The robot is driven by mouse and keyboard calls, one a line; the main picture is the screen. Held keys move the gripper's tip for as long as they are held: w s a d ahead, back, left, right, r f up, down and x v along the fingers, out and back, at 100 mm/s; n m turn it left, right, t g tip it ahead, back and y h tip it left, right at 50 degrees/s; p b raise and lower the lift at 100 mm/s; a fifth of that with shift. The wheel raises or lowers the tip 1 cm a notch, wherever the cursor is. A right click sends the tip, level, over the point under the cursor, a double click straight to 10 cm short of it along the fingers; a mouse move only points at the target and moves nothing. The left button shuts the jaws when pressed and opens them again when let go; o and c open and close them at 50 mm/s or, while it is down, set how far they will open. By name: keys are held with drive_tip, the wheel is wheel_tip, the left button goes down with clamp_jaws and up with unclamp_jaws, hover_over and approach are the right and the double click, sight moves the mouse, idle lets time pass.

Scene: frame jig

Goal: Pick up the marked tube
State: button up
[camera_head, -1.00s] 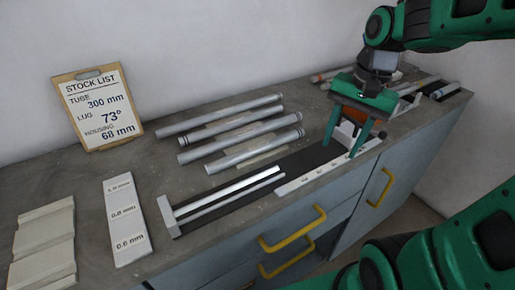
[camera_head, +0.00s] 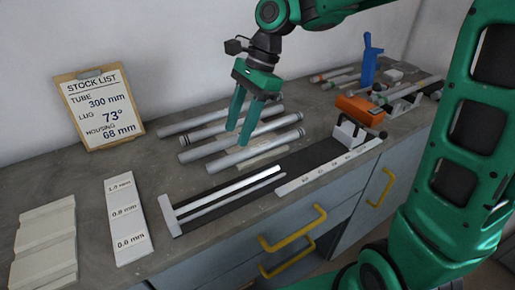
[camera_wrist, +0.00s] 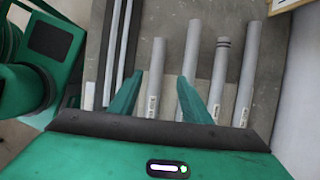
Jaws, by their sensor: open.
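Four tubes lie side by side on the bench. I cannot tell which is the marked one. My gripper (camera_head: 238,136) is open and empty, pointing down above the tubes. In the wrist view its fingers (camera_wrist: 160,80) appear either side of the front tube, not visibly touching it.
A dark jig with light rails (camera_head: 228,193) lies in front of the tubes, with an orange clamp (camera_head: 360,108) at its right. A stock list board (camera_head: 98,108) leans at the back left, saying tube 300 mm. A thickness plate (camera_head: 127,222) lies at the left.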

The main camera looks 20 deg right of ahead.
sight(231, 156)
drive_tip(key=shift+s+x, duration=0.15)
drive_tip(key=shift+x, duration=1.75)
drive_tip(key=shift+s+x, duration=0.1)
drive_tip(key=shift+x, duration=1.8)
drive_tip(key=shift+d, duration=0.15)
clamp_jaws()
